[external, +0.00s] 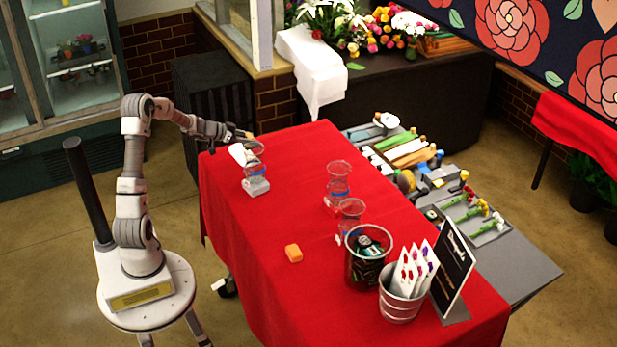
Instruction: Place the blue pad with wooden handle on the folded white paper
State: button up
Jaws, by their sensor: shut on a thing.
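My gripper (243,134) is over the far left corner of the red-covered table, just above a clear cup with a blue band. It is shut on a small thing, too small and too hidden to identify. I cannot make out the blue pad with wooden handle for sure. A white piece (238,154) shows just below my gripper, beside the cup; whether it is folded paper is unclear. A larger white sheet (312,68) hangs over the corner of the dark counter behind the table.
Clear cups stand at the far left (256,177) and mid-right (338,187) of the red table (270,222). An orange block (293,253) lies near the middle. A dark bin (366,262), a packet bucket (402,306) and a black sign (452,262) crowd the right end. Much cloth is clear.

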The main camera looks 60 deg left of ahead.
aim_at(234, 156)
jog(key=shift+a+f, duration=0.3)
jog(key=shift+f, duration=0.1)
jog(key=a+f, duration=0.2)
jog(key=a, duration=0.1)
jog(key=s+a+f, duration=0.1)
jog(key=a+f, duration=0.1)
jog(key=a, duration=0.2)
jog(key=s+a+f, duration=0.1)
jog(key=a+f, duration=0.1)
jog(key=a, duration=0.1)
jog(key=shift+s+a+f, duration=0.2)
jog(key=shift+a+f, duration=0.15)
jog(key=shift+a, duration=0.05)
jog(key=shift+f, duration=2)
jog(key=shift+f, duration=0.2)
jog(key=o, duration=1.4)
